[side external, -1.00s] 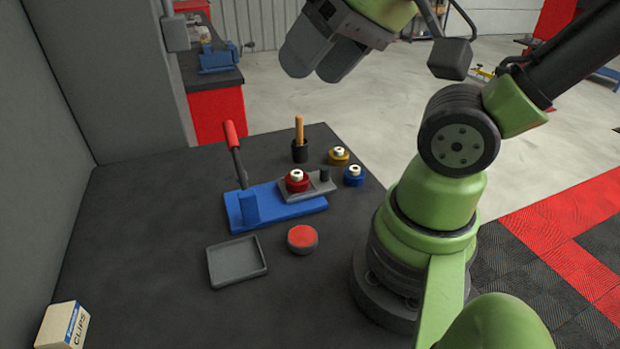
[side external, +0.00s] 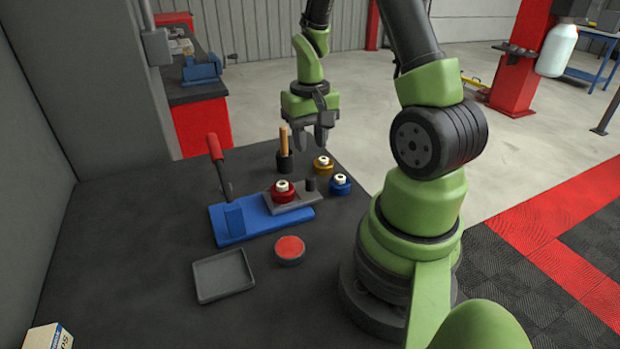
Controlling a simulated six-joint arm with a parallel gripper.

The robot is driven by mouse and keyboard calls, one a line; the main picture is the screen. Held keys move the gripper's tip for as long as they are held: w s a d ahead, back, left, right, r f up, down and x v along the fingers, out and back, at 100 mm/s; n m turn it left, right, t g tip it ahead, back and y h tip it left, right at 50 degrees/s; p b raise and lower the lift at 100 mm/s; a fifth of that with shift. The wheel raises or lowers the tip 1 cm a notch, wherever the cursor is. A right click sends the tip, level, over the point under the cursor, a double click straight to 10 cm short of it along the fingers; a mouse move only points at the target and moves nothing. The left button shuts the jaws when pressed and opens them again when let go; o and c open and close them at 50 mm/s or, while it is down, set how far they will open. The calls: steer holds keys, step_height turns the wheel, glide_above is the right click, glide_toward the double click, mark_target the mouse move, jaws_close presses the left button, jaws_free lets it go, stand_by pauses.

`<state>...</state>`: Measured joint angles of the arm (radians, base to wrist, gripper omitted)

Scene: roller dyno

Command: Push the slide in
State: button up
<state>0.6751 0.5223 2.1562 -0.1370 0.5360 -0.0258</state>
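The blue press base (side external: 265,227) lies on the dark bench, with a red-handled lever (side external: 215,150) standing upright at its left. A grey slide (side external: 303,200) sits at the base's right end and sticks out past it to the right. It carries a red round part with a white top (side external: 283,190) and a small dark knob (side external: 310,184). My gripper (side external: 316,148) points down above and behind the slide, apart from it, near the wooden-handled tool.
A gold part (side external: 323,165) and a blue part (side external: 340,184) stand right of the slide. A wooden handle (side external: 283,140) rises from a black holder behind it. A grey tray (side external: 223,275), a red-topped disc (side external: 289,249) and a box (side external: 48,337) lie nearer. The bench's left is clear.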

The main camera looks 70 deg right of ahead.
mark_target(310, 177)
step_height(310, 177, down, 10)
steer(key=shift+r, duration=0.15)
stand_by(0.3)
jaws_close()
